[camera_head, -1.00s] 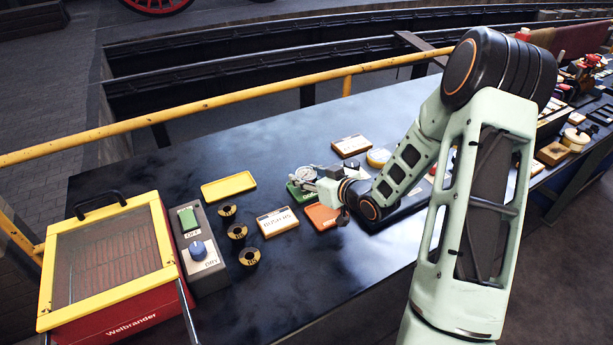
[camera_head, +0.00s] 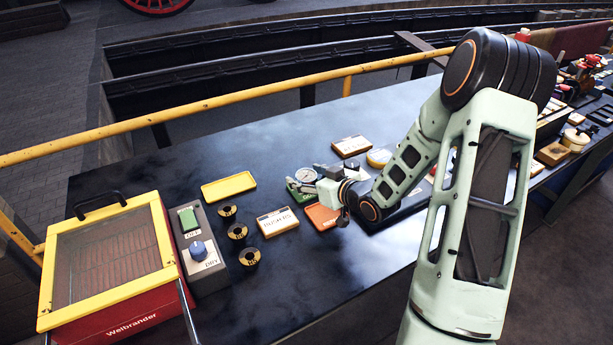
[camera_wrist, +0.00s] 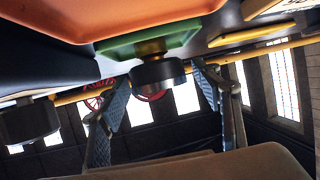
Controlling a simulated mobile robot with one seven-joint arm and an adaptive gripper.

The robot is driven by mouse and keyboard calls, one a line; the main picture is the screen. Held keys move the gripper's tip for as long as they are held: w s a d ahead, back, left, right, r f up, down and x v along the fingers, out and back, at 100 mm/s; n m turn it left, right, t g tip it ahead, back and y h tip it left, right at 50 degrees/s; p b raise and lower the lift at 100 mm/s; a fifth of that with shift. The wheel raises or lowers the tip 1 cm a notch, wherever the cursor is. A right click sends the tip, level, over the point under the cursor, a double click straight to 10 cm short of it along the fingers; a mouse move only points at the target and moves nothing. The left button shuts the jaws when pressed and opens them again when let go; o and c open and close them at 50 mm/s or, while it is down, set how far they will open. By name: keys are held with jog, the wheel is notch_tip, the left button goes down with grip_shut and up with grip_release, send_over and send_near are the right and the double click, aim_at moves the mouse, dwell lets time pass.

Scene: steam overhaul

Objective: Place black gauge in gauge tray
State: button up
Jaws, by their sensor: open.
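The black gauge (camera_wrist: 158,73) stands on the green gauge tray (camera_wrist: 150,44) in the wrist view, which looks upside down. A brass stem shows between its black body and the tray. My gripper (camera_wrist: 165,97) is open, with one finger on each side of the gauge and visible gaps between. In the head view the gauge's white dial (camera_head: 306,174) faces up at the green tray (camera_head: 293,187). My gripper (camera_head: 318,180) is right beside it, its fingers partly hidden by its own body.
An orange tray (camera_head: 322,216) lies close in front, and a bushes tray (camera_head: 277,221) to the left. A brown tray (camera_head: 351,146) and a yellow round thing (camera_head: 378,157) are behind. Three dark bushings (camera_head: 237,231), a yellow tray (camera_head: 228,187) and the red oven (camera_head: 115,270) stand farther left.

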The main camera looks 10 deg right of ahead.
jog(key=v, duration=1.2)
